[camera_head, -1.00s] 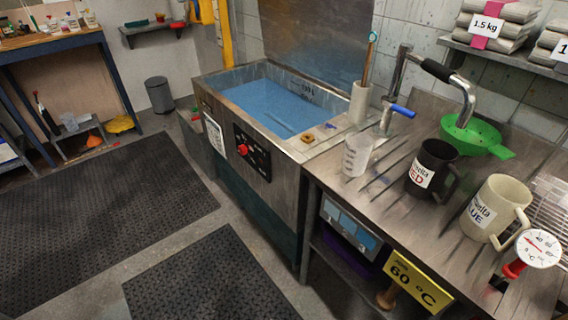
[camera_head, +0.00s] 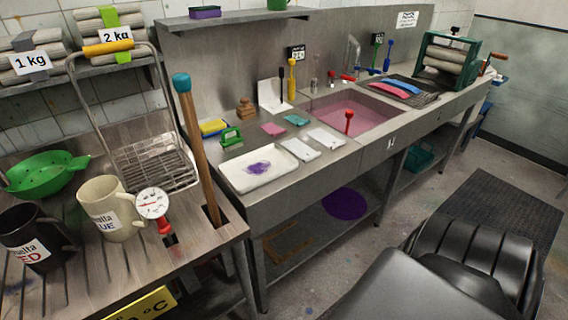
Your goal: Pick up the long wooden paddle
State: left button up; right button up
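A long wooden pole with a teal cap (camera_head: 197,150), which looks like the paddle, stands nearly upright at the right end of the left metal counter. Its lower end goes into a dark slot in the counter top, so its bottom part is hidden. Neither of my grippers is in view.
A dial thermometer (camera_head: 153,204), a cream mug (camera_head: 108,209), a dark mug (camera_head: 30,236) and a green strainer (camera_head: 45,173) are left of the pole. A wire rack (camera_head: 150,160) stands close behind it. A white tray (camera_head: 238,182) sits on the sink bench to its right.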

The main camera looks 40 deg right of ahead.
aim_at(182, 83)
jog(key=z, duration=0.75)
jog(key=k, duration=0.5)
jog(key=z, duration=2.35)
jog(key=i, duration=1.45)
jog(key=u, duration=2.2)
